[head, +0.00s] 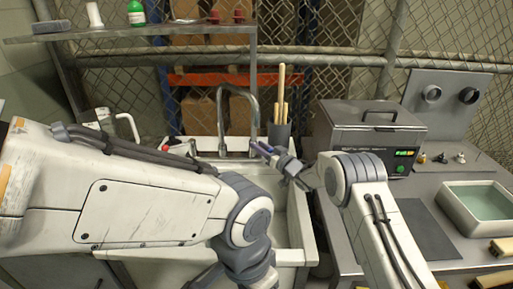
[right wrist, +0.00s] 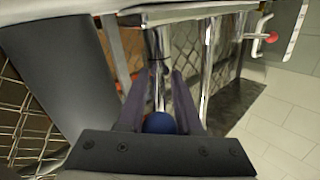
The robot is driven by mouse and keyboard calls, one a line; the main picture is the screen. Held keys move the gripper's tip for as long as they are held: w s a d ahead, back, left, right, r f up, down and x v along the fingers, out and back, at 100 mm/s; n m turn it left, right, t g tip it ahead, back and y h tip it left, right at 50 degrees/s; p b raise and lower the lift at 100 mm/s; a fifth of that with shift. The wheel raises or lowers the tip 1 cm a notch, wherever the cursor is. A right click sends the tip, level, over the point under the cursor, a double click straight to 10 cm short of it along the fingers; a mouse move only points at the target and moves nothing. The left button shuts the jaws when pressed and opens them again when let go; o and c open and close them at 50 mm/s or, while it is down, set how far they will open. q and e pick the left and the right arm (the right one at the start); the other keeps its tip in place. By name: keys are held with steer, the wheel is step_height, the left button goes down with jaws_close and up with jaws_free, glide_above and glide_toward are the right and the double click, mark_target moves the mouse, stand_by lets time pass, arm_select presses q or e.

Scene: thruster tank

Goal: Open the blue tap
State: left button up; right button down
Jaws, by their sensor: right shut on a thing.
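The blue tap's round blue knob (right wrist: 160,123) sits at the near end of a chrome lever, between the dark fingers of my right gripper (right wrist: 158,85) in the right wrist view. The gripper is shut on this tap handle. In the head view my right gripper (head: 263,149) is at the back rim of the sink, beside the base of the curved chrome spout (head: 253,108). The blue knob cannot be made out there. My left arm crosses the head view from the left, and its gripper is out of view.
A red knob (head: 166,148) is at the sink's left; it also shows in the right wrist view (right wrist: 271,38). A dark holder with wooden handles (head: 280,133) stands close behind my right gripper. A metal heated tank (head: 370,130) stands on the right counter, near my right arm.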

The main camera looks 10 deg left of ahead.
steer(key=shift+r, duration=0.1)
steer(key=c, duration=0.7)
jaws_free()
steer(key=shift+o, duration=0.2)
steer(key=shift+r, duration=0.45)
step_height(320, 180, up, 3)
steer(key=shift+r+b, duration=0.1)
steer(key=shift+b, duration=0.25)
steer(key=s+d+r, duration=0.4)
steer(key=d+r, duration=0.2)
steer(key=d, duration=0.4)
steer(key=shift+s+d+r+b, duration=0.35)
steer(key=shift+r+b, duration=0.05)
